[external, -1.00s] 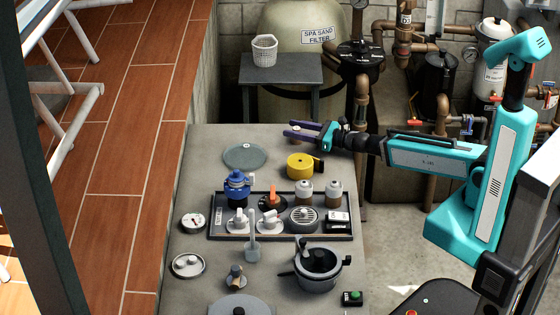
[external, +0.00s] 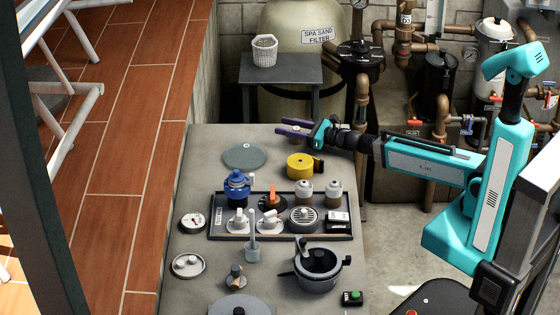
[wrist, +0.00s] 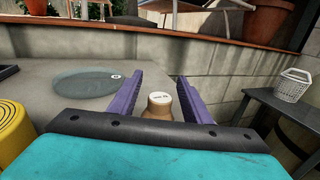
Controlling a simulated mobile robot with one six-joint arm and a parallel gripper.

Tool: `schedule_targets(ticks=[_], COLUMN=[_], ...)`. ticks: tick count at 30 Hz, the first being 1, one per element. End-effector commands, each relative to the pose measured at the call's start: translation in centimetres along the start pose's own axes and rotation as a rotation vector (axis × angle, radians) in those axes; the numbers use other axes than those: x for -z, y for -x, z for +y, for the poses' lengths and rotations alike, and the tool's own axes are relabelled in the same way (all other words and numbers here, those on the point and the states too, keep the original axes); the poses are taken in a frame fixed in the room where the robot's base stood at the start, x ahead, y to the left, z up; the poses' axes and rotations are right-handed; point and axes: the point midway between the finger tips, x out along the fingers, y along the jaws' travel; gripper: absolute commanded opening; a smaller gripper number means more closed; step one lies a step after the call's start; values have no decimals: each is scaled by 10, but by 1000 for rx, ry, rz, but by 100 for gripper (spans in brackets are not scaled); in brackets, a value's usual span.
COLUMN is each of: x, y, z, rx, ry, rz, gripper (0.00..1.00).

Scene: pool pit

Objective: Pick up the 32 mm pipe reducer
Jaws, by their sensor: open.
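A small tan-brown fitting with a pale, marked top (wrist: 160,104), apparently the pipe reducer, stands upright on the grey bench. Its label is too small to read. My gripper (wrist: 157,92) is open, with its two purple fingers on either side of the fitting. I see gaps between the fitting and both fingers. The dark palm edge hides the fitting's lower part. In the external view my gripper (external: 287,127) reaches left, low over the bench's far end, and its fingers largely hide the fitting.
A grey-green disc (external: 245,157) and a yellow tape roll (external: 300,170) lie nearby. A dark tray (external: 345,235) holds a blue valve and several fittings. A grey side table (external: 280,68) with a white basket (external: 264,50) stands behind. A block wall borders the bench.

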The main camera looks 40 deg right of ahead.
Motion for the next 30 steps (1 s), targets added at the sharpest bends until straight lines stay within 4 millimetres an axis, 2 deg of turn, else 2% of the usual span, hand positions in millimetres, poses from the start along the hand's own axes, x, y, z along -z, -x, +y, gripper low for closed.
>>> schedule_targets(ticks=[4,20,21,23,28,30], x=[0,0,0,0,0,0], y=[-5,-5,-5,-5,-5,-5], z=[0,0,0,0,0,0], rx=[0,1,1,1,0,0], ry=[0,-1,-1,-1,-1,-1], rz=[0,0,0,0,0,0], gripper=[44,44,42,32,4,0])
